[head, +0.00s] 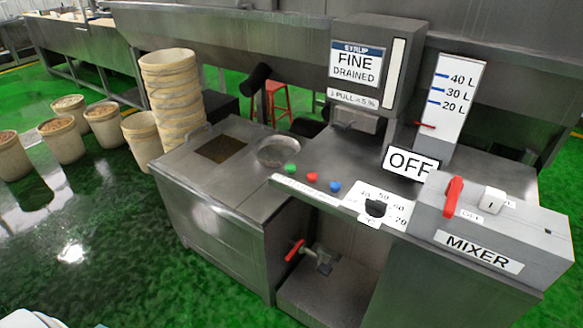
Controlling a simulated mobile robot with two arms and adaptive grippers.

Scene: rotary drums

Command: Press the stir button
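A metal machine counter (225,205) fills the middle and right. On its top is a short row of small buttons: a green button (290,169), a red button (312,177) and a blue button (335,186). A pale label strip (300,188) runs along the front edge below them; its text is too small to read, so I cannot tell which one is the stir button. Neither of my grippers is in view, and nothing touches the buttons.
Right of the buttons are a black dial (376,208), an OFF sign (410,163) and the grey MIXER box (490,240) with a red lever (453,197). A red-handled tap (316,257) sits below. Stacked buckets (172,90) stand behind left. The green floor at left front is clear.

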